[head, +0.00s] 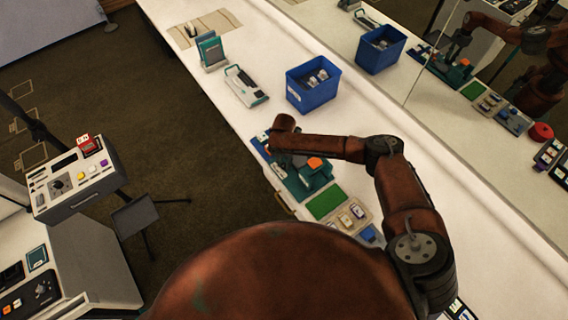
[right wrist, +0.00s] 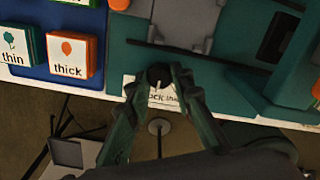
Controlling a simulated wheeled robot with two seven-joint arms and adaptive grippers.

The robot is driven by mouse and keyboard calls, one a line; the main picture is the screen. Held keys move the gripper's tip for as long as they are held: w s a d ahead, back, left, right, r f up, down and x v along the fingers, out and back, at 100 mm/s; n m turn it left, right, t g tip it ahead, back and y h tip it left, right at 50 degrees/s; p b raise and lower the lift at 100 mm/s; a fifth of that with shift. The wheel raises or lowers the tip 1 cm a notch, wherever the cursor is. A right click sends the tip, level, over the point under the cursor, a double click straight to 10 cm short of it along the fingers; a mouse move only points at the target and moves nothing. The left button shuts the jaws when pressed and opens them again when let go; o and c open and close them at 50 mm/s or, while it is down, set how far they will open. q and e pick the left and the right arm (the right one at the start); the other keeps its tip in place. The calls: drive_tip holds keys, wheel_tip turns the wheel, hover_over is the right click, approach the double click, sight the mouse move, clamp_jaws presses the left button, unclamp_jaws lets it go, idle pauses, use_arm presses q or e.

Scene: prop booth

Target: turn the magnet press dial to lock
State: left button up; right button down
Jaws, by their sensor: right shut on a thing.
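The magnet press is a teal machine (head: 318,180) with an orange part, on the white counter under my right arm. Its teal body (right wrist: 215,65) and grey metal parts fill the top of the right wrist view. The press dial (right wrist: 158,74) is a small dark knob on the front edge, over a white label (right wrist: 158,97) whose lettering, partly "ock", is half covered by my fingers. My right gripper (right wrist: 160,80) is shut on the dial, one finger on each side. Where the dial points I cannot tell. My left gripper is not in view.
A blue tray (right wrist: 90,80) with "thin" and "thick" tiles (right wrist: 74,55) sits left of the press. A blue bin (head: 312,92), a white-and-teal device (head: 246,87) and a green mat (head: 326,202) share the counter. A mirror (head: 480,80) runs behind it.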

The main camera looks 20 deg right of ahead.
sight(284, 165)
drive_tip(key=shift+s, duration=0.1)
drive_tip(key=c, duration=1.7)
unclamp_jaws()
drive_tip(key=shift+r, duration=0.1)
wheel_tip(284, 165, up, 12)
drive_tip(key=shift+f, duration=0.1)
drive_tip(key=shift+a, duration=0.1)
